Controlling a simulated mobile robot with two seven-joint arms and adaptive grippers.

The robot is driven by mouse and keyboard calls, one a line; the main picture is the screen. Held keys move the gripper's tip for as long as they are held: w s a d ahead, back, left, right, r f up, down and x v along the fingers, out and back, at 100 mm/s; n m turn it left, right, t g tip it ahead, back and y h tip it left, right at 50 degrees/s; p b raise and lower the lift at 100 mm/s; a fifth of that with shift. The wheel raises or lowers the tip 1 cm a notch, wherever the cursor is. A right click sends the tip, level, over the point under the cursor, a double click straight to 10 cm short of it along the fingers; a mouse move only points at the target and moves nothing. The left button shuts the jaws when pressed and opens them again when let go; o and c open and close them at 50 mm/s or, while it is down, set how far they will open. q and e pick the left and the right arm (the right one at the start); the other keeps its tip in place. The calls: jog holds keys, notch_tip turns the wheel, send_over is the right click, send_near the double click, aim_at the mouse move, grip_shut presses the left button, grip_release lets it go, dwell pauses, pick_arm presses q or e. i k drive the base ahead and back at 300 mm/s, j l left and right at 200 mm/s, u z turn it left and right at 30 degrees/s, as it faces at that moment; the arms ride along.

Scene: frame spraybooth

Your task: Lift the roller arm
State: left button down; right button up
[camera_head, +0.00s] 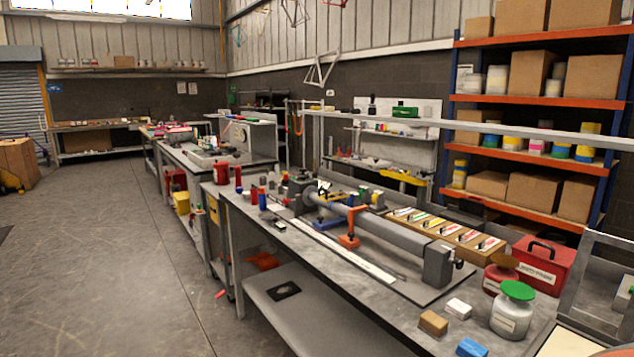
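A grey lathe-like machine (400,238) lies along the workbench (360,280), with a dark headstock (300,190) at its far left end and a grey end block (437,264) at its near right end. An orange upright bracket (349,240) stands at the front of its long grey bar, with its upper part reaching over the bar. This may be the roller arm, but I cannot tell for sure at this size. It appears lowered against the bar. Neither of my grippers is in view.
A row of card-topped boxes (447,229) sits behind the machine. A red toolbox (543,264), a green-lidded jar (512,312) and small blocks (433,322) crowd the right end. A long pale ruler-like strip (340,252) lies in front. The floor (120,260) at left is open.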

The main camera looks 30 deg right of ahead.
aim_at(335, 198)
jog(key=i+j+z, duration=0.15)
jog(key=i+z, duration=0.3)
jog(key=i+j+z, duration=1.25)
jog(key=j, duration=0.2)
jog(key=i+j+z, duration=0.15)
jog(key=j+z, duration=0.3)
jog(key=j, duration=0.2)
